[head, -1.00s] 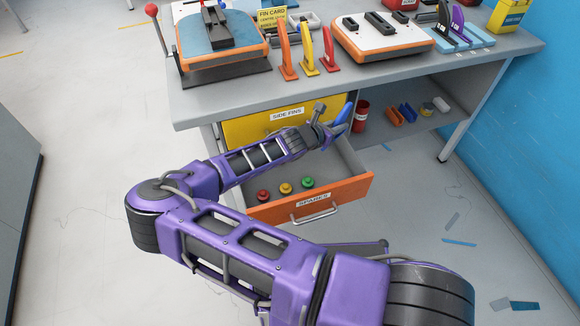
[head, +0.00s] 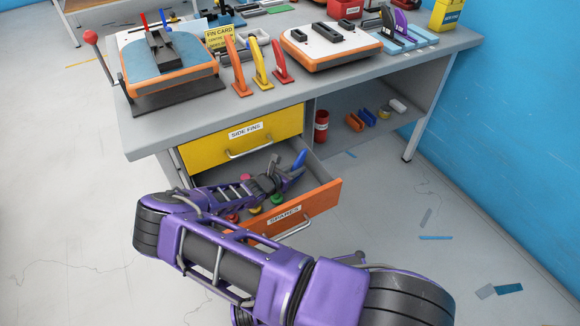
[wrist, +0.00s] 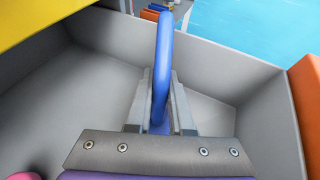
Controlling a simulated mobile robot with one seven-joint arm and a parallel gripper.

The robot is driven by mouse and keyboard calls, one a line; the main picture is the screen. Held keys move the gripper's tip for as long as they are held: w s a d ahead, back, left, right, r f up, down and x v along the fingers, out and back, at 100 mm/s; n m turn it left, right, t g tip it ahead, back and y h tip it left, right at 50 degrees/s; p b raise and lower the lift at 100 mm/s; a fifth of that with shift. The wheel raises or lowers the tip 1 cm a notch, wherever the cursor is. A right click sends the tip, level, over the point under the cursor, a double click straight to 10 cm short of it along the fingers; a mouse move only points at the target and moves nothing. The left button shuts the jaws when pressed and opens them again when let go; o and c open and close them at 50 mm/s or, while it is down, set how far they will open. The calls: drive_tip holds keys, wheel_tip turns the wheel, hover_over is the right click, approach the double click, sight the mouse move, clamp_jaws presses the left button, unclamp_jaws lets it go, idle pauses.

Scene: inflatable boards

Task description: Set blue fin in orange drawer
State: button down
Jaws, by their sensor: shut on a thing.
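The orange drawer (head: 321,196), labelled SPARES, is pulled open below the yellow drawer. My gripper (head: 284,179) is inside or just above its opening, shut on the blue fin (head: 299,158). In the wrist view the fin (wrist: 163,60) stands upright between the fingers of my gripper (wrist: 159,112). The drawer's grey walls and floor (wrist: 95,90) surround it, and the orange front (wrist: 308,100) is at the right. I cannot tell whether the fin touches the drawer floor; its lower end is hidden by the fingers.
Several round knobs, such as a green one (head: 277,199), lie in the drawer, partly hidden by my arm. The yellow SIDE FINS drawer (head: 270,133) is shut just above. Orange, yellow and red fins (head: 261,65) stand on the bench (head: 300,98).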

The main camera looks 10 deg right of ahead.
drive_tip(key=shift+w+f, duration=0.15)
drive_tip(key=shift+f, duration=0.05)
drive_tip(key=w, duration=0.2)
drive_tip(key=w+a+b, duration=0.1)
drive_tip(key=shift+w+a, duration=0.1)
drive_tip(key=shift+w, duration=0.3)
drive_tip(key=shift+s+f, duration=0.1)
drive_tip(key=shift+f, duration=0.5)
drive_tip(key=c, duration=0.8)
unclamp_jaws()
